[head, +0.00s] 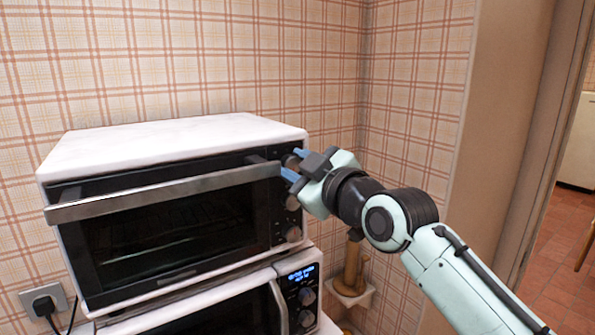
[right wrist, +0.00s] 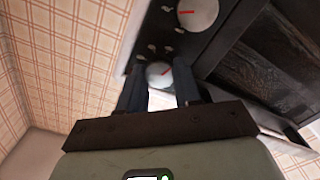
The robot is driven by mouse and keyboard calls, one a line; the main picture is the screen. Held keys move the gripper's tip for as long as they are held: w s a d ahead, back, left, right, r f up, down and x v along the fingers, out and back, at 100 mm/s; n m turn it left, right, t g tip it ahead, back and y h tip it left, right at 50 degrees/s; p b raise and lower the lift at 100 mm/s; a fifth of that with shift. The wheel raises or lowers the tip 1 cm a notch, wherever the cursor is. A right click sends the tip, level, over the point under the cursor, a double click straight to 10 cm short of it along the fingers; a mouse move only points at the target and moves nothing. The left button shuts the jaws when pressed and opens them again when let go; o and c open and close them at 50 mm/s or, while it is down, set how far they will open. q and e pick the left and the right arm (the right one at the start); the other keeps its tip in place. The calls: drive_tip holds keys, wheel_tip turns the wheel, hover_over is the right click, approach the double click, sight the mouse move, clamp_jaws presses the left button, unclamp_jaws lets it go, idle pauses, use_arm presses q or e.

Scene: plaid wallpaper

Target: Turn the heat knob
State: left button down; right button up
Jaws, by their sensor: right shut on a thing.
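A white toaster oven (head: 170,135) with a dark front stands on top of a microwave. Its right-hand panel carries a column of round knobs, including a middle knob (head: 292,202) and a lower knob (head: 293,234). My right gripper (head: 292,166) is at the top of this panel, its blue fingers shut on the top knob, which they mostly hide in the head view. I cannot read the labels.
The oven door handle (head: 170,190) sticks out just left of my gripper. The microwave (head: 300,290) below has a lit display. A wooden object (head: 352,268) stands in the corner behind my arm. A plugged socket (head: 43,300) is at lower left. A doorway opens at right.

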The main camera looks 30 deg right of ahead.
drive_tip(key=n, duration=0.3)
drive_tip(key=shift+n+b, duration=0.3)
drive_tip(key=shift+n, duration=0.1)
drive_tip(key=n, duration=0.2)
drive_tip(key=shift+n, duration=0.4)
drive_tip(key=n, duration=0.2)
drive_tip(key=shift+n, duration=2)
drive_tip(key=o, duration=0.8)
drive_tip(key=shift+c, duration=0.2)
